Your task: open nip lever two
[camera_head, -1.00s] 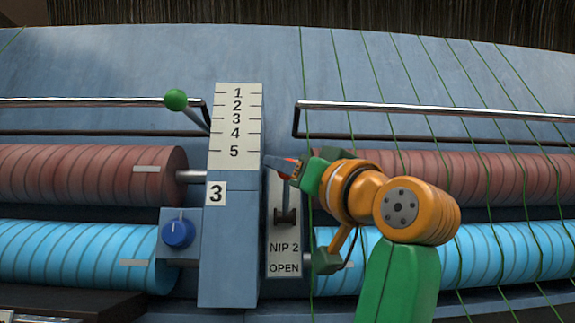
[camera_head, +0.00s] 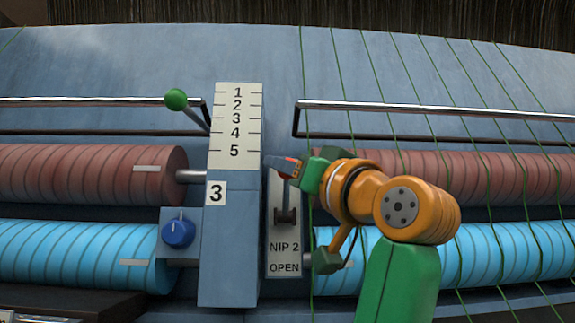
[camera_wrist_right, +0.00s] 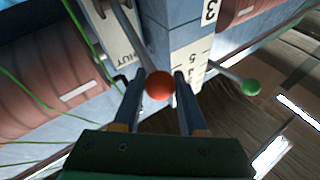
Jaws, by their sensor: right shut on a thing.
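The nip 2 lever (camera_head: 285,195) has a dark shaft rising from a pivot on a pale plate (camera_head: 284,257) marked "NIP 2" and "OPEN". Its shaft points up, away from the word OPEN. Its red knob (camera_wrist_right: 159,85) sits between the two fingers of my right gripper (camera_wrist_right: 159,77) in the right wrist view. In the head view my right gripper (camera_head: 281,164) is shut on this knob and covers most of it. In the wrist view the plate's other end shows letters ending in "UT", partly hidden. My left gripper is not in view.
Left of the lever stands a blue post with a numbered scale (camera_head: 236,160). Beyond it are a green-knobbed lever (camera_head: 176,99) and a blue dial (camera_head: 178,233). Brown rollers (camera_head: 90,175) and light-blue rollers (camera_head: 75,255) flank the post, with green strands at right.

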